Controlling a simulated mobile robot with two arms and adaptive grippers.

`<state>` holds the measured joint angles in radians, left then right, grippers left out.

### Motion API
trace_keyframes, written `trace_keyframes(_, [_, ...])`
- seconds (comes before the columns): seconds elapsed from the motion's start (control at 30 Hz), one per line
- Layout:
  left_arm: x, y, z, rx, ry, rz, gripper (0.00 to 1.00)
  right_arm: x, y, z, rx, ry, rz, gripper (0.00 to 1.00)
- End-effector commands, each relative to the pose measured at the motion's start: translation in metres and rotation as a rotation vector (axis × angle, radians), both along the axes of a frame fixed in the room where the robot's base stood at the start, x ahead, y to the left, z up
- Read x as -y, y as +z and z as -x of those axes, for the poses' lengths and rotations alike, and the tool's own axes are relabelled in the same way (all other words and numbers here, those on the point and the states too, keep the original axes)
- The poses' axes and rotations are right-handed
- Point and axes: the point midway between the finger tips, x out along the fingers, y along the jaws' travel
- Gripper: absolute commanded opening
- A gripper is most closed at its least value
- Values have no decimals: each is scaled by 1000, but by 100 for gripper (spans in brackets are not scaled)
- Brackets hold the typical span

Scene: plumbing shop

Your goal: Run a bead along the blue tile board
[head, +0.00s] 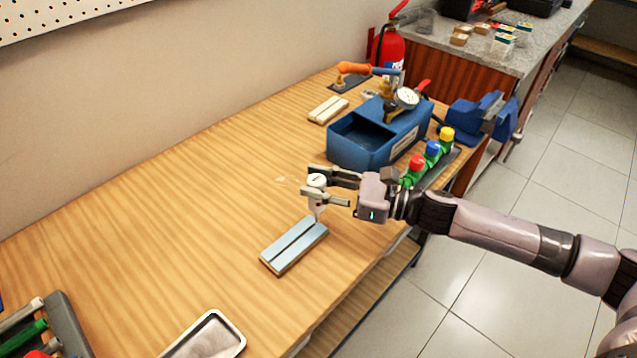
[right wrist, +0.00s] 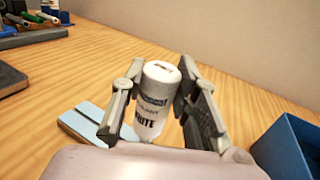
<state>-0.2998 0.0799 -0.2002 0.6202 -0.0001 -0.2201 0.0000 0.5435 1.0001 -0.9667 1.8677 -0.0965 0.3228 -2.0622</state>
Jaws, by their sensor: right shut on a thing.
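My right gripper (head: 307,181) is shut on a white bottle (head: 317,181) with dark lettering. The lettering and both fingers on the bottle's sides show in the right wrist view (right wrist: 155,100). The bottle is about upright in the head view, with its narrow nozzle pointing down. The blue tile board (head: 292,246) lies on the wooden bench with a dark lengthwise gap down its middle. The nozzle is at the board's far right end; I cannot tell whether it touches. No bead is clear in the gap. My left gripper is not in view.
A blue pump tank with a gauge (head: 348,154) stands behind my gripper, beside a rack with red, blue and yellow-topped items (head: 432,148). A cream board (head: 328,110) lies farther back. A metal tray (head: 233,329) is near the front edge. Bench left of the board is clear.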

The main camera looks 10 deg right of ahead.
Motion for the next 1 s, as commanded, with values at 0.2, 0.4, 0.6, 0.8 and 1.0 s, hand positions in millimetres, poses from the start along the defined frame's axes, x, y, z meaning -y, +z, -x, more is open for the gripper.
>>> trace_keyframes(0.2, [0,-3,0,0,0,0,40,0,-1,0,1,0,-1,13])
trace_keyframes(0.4, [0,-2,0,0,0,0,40,0,-1,0,1,0,-1,13])
trace_keyframes(0.6, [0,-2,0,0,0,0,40,-1,-1,1,1,0,-1,15])
trace_keyframes(0.8, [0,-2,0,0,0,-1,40,-6,-1,4,0,0,-1,13])
trace_keyframes(1.0, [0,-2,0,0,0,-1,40,-11,-1,7,0,1,-1,13])
